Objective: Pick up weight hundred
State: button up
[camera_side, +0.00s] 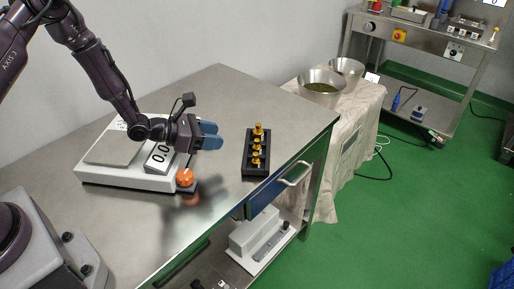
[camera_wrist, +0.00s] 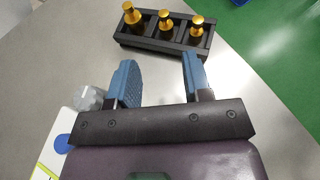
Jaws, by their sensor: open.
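Brass weights stand upright in a black rack (camera_side: 246,170) on the steel table. In the side view they form a row, the weight at the far end (camera_side: 258,129) standing highest. The wrist view shows three weights in the rack (camera_wrist: 150,43): a largest-looking one on the left (camera_wrist: 132,17), a middle one (camera_wrist: 165,22) and a right one (camera_wrist: 196,27). No mark shows which is the hundred. My gripper (camera_side: 213,135) is open and empty, left of the rack and above the table. In the wrist view its blue fingers (camera_wrist: 159,68) are apart, short of the rack.
A white scale (camera_side: 125,178) with a steel plate and a display reading 0.0 stands left of and below my gripper. The table (camera_side: 215,85) is clear around the rack. Metal bowls (camera_side: 321,88) stand beyond it.

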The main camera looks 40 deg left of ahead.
aim_at(257, 139)
jog(key=x, duration=0.7)
jog(key=shift+d, duration=0.2)
jog(key=shift+d+r+x, duration=0.15)
jog(key=shift+x, duration=1.15)
jog(key=shift+d+r+x, duration=0.1)
jog(key=shift+r+x, duration=0.05)
jog(key=shift+x, duration=1.15)
grip_shut()
